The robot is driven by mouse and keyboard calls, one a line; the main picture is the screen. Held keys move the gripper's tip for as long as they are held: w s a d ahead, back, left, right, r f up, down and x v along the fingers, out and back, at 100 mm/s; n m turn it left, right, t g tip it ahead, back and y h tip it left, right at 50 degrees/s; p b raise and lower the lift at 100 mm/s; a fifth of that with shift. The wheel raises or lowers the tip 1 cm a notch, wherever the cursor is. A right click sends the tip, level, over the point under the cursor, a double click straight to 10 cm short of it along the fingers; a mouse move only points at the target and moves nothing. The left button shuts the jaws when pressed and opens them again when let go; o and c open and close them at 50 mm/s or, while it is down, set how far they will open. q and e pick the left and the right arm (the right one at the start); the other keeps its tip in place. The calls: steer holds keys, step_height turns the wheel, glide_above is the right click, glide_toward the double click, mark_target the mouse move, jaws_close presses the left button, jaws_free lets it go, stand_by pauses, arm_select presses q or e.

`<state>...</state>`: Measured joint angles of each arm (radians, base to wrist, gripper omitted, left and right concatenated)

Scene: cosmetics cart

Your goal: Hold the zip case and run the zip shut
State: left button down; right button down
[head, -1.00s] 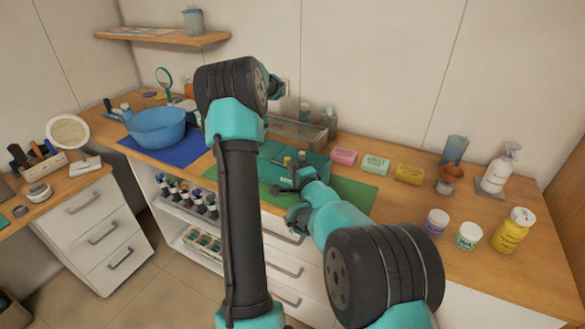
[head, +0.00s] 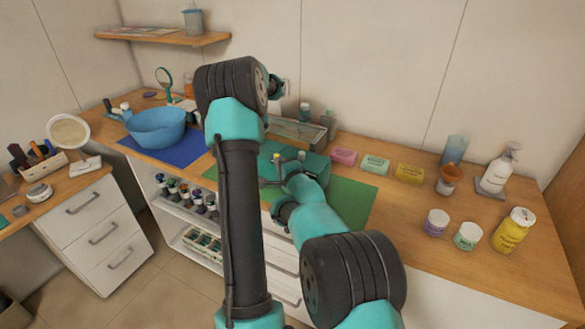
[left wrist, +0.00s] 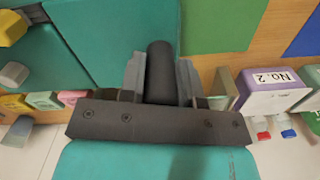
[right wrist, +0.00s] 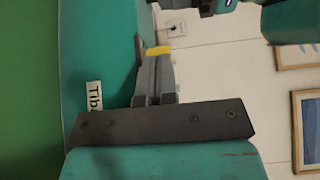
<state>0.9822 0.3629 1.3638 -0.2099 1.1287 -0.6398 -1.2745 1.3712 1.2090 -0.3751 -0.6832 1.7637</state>
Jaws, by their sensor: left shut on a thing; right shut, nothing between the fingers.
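The teal zip case (head: 318,162) lies on the green mat, partly hidden by my arms. In the right wrist view it stretches beside my right gripper and bears a white label. My left gripper (left wrist: 160,80) is shut on a dark rounded piece (left wrist: 162,70); I cannot tell whether this belongs to the case. My right gripper (head: 267,183) is shut and empty at the case's front left. A yellow piece (right wrist: 158,50) shows at its fingertips in the right wrist view; contact is unclear. The zip line is not clear.
The green mat (head: 350,203) has bare room at right. Behind the case is a long box (head: 300,133). Soap-like blocks, such as the pink one (head: 344,156), stand to the right. A blue bowl (head: 157,128) stands at left on a blue mat. The counter's front right holds jars.

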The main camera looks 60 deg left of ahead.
steer(key=shift+d, duration=0.1)
stand_by(0.3)
steer(key=d, duration=1.4)
steer(key=shift+s, duration=0.3)
steer(key=shift+a, duration=0.1)
arm_select(q)
steer(key=c, duration=0.8)
jaws_free()
steer(key=shift+o, duration=0.2)
steer(key=shift+r, duration=0.15)
step_height(320, 180, up, 12)
steer(key=shift+f, duration=0.1)
steer(key=shift+w, duration=0.1)
